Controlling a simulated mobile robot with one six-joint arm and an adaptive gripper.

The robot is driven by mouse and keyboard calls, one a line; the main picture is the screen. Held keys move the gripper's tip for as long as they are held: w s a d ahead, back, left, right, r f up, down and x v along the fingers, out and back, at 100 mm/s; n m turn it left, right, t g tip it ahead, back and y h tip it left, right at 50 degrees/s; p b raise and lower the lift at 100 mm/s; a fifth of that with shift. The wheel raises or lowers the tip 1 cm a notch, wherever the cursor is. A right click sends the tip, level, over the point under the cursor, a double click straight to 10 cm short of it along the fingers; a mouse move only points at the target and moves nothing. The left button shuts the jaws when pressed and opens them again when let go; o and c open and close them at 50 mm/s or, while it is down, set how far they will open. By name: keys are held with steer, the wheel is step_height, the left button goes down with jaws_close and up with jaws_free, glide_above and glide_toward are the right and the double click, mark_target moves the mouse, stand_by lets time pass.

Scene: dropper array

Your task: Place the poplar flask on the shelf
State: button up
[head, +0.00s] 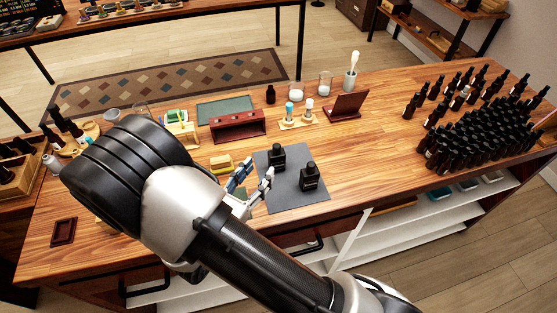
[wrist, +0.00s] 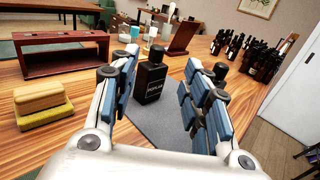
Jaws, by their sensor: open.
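Two black flasks stand upright on a grey mat (head: 283,203) on the wooden table: a rear one (head: 277,155) and a front one (head: 310,177). In the wrist view one black flask (wrist: 151,78) stands beyond my fingertips, in the gap between them; its pale label is too blurred to read surely. A small dark-red wooden shelf-like stand (head: 237,127) is behind left, also in the wrist view (wrist: 64,60).
A holder with small bottles (head: 298,122) and a dark-red slanted stand (head: 346,106) are behind. Many dark bottles (head: 475,140) crowd the table's right side. White open shelves (head: 385,243) are under the table. Table right of the mat is clear.

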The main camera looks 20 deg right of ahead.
mark_target(274, 149)
steer(key=b+x, duration=0.1)
steer(key=x, duration=1)
steer(key=shift+w+b, duration=0.15)
steer(key=shift+b, duration=0.25)
steer(key=shift+a, duration=0.1)
steer(key=shift+c, duration=0.6)
jaws_close()
